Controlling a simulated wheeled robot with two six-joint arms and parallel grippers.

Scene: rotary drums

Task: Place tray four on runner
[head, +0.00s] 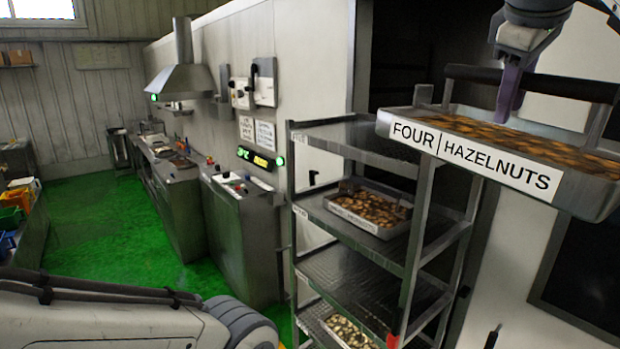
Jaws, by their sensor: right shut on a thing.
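Tray four (500,150), a metal tray labelled "FOUR | HAZELNUTS" and full of brown nuts, hangs in the air at the upper right, slightly tilted in the picture. A dark bar handle (470,73) spans it. My right gripper (510,95), with purple fingers, comes down from the top and is shut on the tray's handle. The metal rack (412,270) stands left of and below the tray, its top shelf (350,132) empty. My left arm crosses the bottom left; its gripper is out of view.
A nut tray (368,210) sits on the rack's second shelf and another (348,331) lower down; the shelf between them looks empty. A control cabinet (240,225) with a green-lit display and a steel counter (170,170) stand to the left. Green floor (110,240) is open there.

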